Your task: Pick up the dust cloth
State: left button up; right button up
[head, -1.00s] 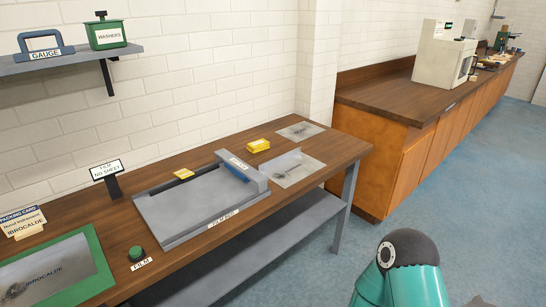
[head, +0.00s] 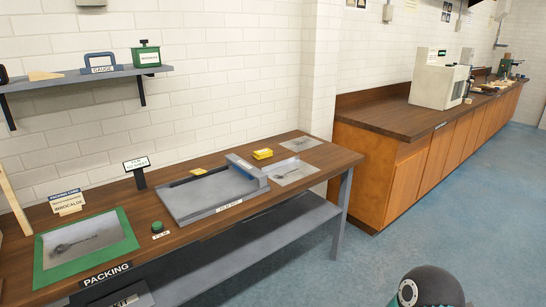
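I cannot tell for sure which thing is the dust cloth. A yellow folded-looking item (head: 262,153) lies on the wooden bench behind the grey film bed. A smaller flat yellow item (head: 198,171) lies at the back edge of the film bed (head: 205,198). Both are too small to make out well. Neither of my grippers is in view. Only a teal and black part of my arm shows at the bottom right, away from the bench.
The wooden bench (head: 190,232) carries a green-bordered packing mat (head: 128,235), a green button (head: 157,227) and clear sheets (head: 295,171). A wall shelf (head: 85,78) holds a gauge and a washers box. A wooden counter (head: 385,118) stands at the right. The blue floor before it is clear.

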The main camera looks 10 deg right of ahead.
aim_at(265, 152)
jog(key=z, duration=0.75)
jog(key=i, duration=1)
